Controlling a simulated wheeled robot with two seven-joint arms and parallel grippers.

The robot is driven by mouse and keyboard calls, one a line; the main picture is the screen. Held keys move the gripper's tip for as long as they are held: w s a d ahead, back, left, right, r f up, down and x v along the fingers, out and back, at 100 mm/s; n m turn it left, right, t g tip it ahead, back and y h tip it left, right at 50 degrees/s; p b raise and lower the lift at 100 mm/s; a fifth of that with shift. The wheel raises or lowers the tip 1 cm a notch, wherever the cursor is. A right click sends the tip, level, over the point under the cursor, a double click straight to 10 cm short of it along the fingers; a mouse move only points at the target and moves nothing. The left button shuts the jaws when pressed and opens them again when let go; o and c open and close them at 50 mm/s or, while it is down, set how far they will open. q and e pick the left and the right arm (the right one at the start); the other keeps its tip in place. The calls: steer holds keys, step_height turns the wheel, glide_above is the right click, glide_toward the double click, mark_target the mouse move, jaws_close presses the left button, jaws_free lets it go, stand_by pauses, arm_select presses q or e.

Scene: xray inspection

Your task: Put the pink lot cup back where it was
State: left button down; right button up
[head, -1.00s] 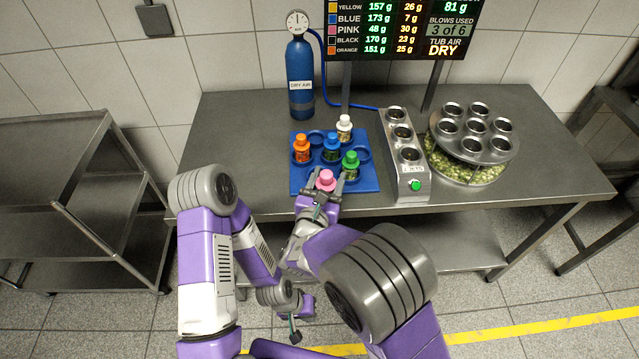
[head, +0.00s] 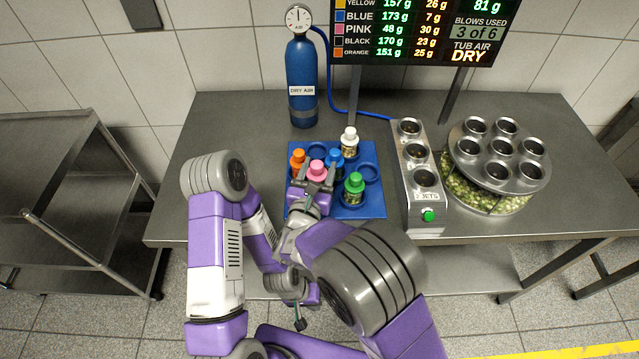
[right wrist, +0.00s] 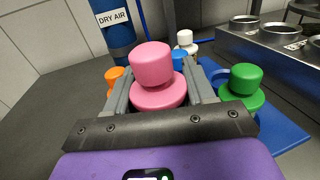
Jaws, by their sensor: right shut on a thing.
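The pink lot cup (head: 317,170) is between the fingers of my right gripper (head: 316,183), which is shut on it. It also shows in the right wrist view (right wrist: 154,80), upright, its lower part hidden by the gripper. It is over the left part of the blue tray (head: 375,206), between the orange cup (head: 298,160) and the blue cup (head: 336,160). I cannot tell whether its base touches the tray. My left gripper (head: 300,322) hangs low in front of the table, away from the cups; its fingers are not clear.
The green cup (head: 354,188) and white cup (head: 349,142) stand on the tray, with an empty ring (head: 370,172) at its right. The jets block (head: 417,170) and round tub (head: 485,195) stand to the right. The dry air bottle (head: 302,85) is behind.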

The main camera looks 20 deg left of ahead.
mark_target(319, 181)
step_height(319, 181, down, 4)
steer(key=shift+w+f+b, duration=0.1)
steer(key=shift+f+b, duration=0.1)
steer(key=shift+b, duration=0.45)
steer(key=shift+r, duration=0.1)
steer(key=shift+f, duration=0.25)
steer(key=o, duration=0.9)
steer(key=shift+c, duration=0.2)
steer(key=shift+r, duration=0.15)
